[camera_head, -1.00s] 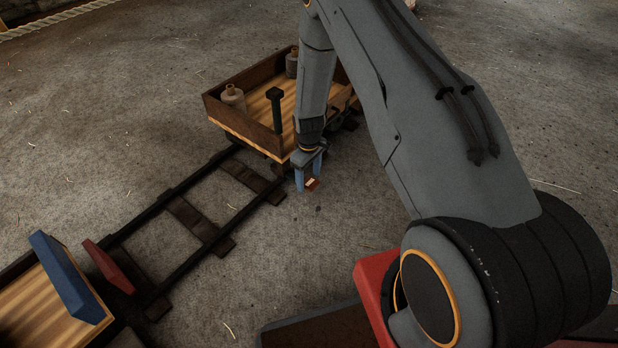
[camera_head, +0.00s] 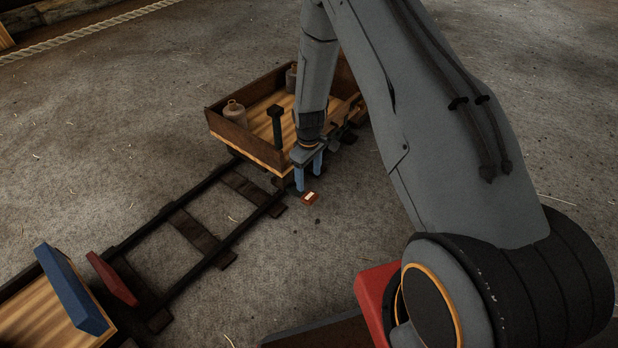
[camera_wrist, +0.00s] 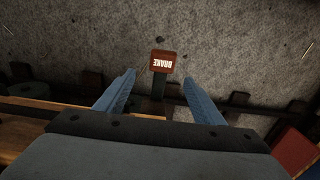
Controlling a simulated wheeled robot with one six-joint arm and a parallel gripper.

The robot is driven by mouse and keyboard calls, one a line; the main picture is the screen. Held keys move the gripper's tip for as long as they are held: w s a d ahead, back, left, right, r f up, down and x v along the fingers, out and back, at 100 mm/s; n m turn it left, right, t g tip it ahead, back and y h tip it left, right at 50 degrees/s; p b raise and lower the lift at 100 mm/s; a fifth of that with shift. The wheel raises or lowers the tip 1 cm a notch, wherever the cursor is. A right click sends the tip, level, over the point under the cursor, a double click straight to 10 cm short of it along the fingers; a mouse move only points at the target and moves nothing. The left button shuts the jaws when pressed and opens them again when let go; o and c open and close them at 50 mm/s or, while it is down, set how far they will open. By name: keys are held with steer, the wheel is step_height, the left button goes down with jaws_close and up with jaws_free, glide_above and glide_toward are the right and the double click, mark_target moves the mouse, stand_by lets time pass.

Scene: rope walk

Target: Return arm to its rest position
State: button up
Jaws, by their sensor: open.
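My gripper (camera_head: 309,178) is at the near right side of the wooden cart (camera_head: 236,143), its blue fingers pointing down. A dark red block lettered BRAKE (camera_wrist: 163,62) sits on a dark lever just beyond the fingers. The brake block also shows in the head view (camera_head: 310,198), just below the fingertips. I cannot tell whether any finger touches the lever.
The cart stands on rails (camera_head: 222,243) and carries stoneware jugs (camera_head: 235,111) and a dark post (camera_head: 276,124). A wooden platform (camera_head: 40,320) with a blue board (camera_head: 70,288) and a red board (camera_head: 112,279) is at lower left. Open floor lies behind and right.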

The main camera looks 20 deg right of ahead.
stand_by(0.7)
steer(key=s+a+r, duration=0.5)
steer(key=a+r, duration=0.3)
steer(key=r, duration=0.3)
steer(key=s+a+r, duration=0.5)
steer(key=a+r, duration=0.3)
steer(key=r, duration=0.3)
steer(key=s+a+r, duration=0.2)
steer(key=s+r, duration=0.3)
steer(key=s, duration=0.4)
steer(key=s+a+r+y, duration=0.1)
steer(key=s+r, duration=0.4)
steer(key=s, duration=0.3)
steer(key=s+a+r, duration=0.2)
steer(key=s+r, duration=0.2)
steer(key=s, duration=0.5)
steer(key=d+r+m+p, duration=0.3)
steer(key=d+r+p, duration=0.7)
steer(key=r+p, duration=0.3)
steer(key=d+r+m+h+p, duration=0.1)
steer(key=d+r+m+p, duration=0.3)
steer(key=d+r+p, duration=0.6)
step_height(320, 180, up, 4)
steer(key=p, duration=0.7)
steer(key=shift+d+f+p, duration=0.25)
steer(key=shift+d+p, duration=0.1)
steer(key=shift+d, duration=0.05)
